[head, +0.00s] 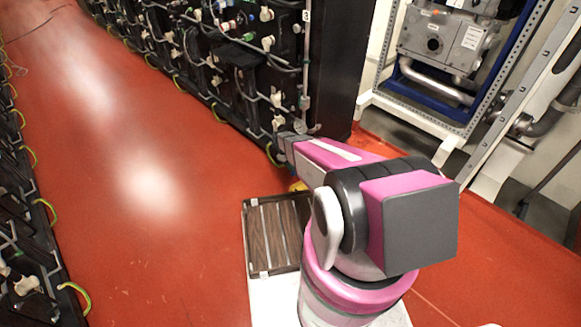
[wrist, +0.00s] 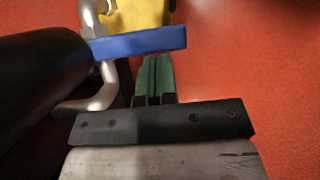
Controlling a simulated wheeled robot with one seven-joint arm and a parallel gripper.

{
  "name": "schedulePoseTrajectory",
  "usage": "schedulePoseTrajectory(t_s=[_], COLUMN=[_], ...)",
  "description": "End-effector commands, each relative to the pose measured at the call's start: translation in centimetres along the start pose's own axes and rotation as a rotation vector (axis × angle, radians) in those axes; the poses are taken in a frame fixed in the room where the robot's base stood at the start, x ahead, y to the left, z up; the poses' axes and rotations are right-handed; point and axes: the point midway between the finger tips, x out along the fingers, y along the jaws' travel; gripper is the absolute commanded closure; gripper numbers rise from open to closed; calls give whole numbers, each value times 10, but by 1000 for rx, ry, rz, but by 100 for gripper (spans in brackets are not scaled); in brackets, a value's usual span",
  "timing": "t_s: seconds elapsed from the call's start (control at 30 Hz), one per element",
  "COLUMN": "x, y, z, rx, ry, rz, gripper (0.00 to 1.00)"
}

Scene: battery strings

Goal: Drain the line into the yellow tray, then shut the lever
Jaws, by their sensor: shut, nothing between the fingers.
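In the wrist view, a blue lever bar (wrist: 140,43) lies across the picture just beyond my gripper (wrist: 155,62). The green fingers are together with nothing between them. Their tips are at or just under the bar's lower edge; I cannot tell whether they touch it. A bent silver pipe (wrist: 108,85) runs left of the fingers. The yellow tray (wrist: 140,14) shows partly behind the bar. In the head view, only a small yellow patch (head: 298,186) shows beside my arm, which hides the lever and my fingers. No liquid is visible.
Black battery racks (head: 240,70) with cables stand behind my arm, and another rack (head: 25,240) lines the left. Red floor (head: 130,190) between them is clear. A dark cylinder (wrist: 40,75) fills the wrist view's left side.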

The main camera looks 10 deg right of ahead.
Motion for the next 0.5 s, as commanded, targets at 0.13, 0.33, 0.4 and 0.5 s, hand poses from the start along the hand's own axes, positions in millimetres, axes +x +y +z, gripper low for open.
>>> schedulePoseTrajectory(t_s=[0.13, 0.33, 0.4, 0.5], x=[1, 2, 2, 3], y=[-1, -2, -3, -4], z=[3, 5, 7, 11], rx=[-28, -58, -76, -115], ry=[0, 0, 0, -1], rz=[12, 23, 30, 46], gripper=[100, 100, 100, 100])
